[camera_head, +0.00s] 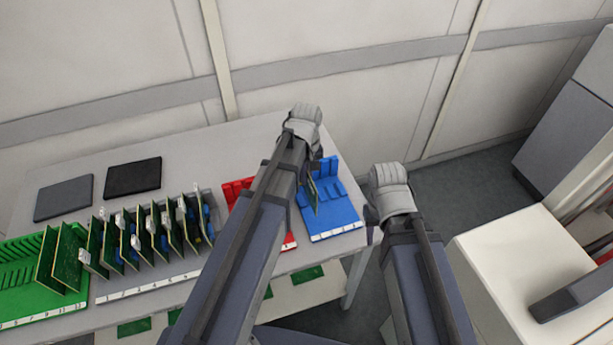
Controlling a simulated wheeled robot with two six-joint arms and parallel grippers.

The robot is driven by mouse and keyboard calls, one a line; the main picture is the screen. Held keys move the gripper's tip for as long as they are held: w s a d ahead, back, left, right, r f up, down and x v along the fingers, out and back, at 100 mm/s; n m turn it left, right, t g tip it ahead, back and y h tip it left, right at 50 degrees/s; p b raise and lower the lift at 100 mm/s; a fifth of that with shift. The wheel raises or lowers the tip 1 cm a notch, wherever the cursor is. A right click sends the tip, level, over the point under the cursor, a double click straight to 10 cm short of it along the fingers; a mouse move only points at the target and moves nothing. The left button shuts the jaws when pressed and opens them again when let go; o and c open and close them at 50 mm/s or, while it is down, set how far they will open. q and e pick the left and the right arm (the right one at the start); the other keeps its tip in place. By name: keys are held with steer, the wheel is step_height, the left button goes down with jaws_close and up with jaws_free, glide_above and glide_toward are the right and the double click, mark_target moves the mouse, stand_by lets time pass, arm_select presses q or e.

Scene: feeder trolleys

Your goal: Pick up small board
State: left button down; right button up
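A small green board (313,191) stands upright at the blue rack (338,212), partly hidden by my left arm. My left gripper (303,135) is over the table near the blue and red racks. Its fingers are hidden behind the arm and wrist, so I cannot tell whether it is open or touches the board. My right gripper (388,205) is off the table's right edge, over the floor. Its fingers are also hidden.
Several larger green boards stand upright in the grey rack (150,285) and the green rack (40,303). A red rack (233,187) is partly behind my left arm. Two dark flat pads (133,178) lie at the back left. A white cabinet (520,262) stands at right.

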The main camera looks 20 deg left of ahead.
step_height(320, 180, up, 14)
steer(key=p, duration=1.3)
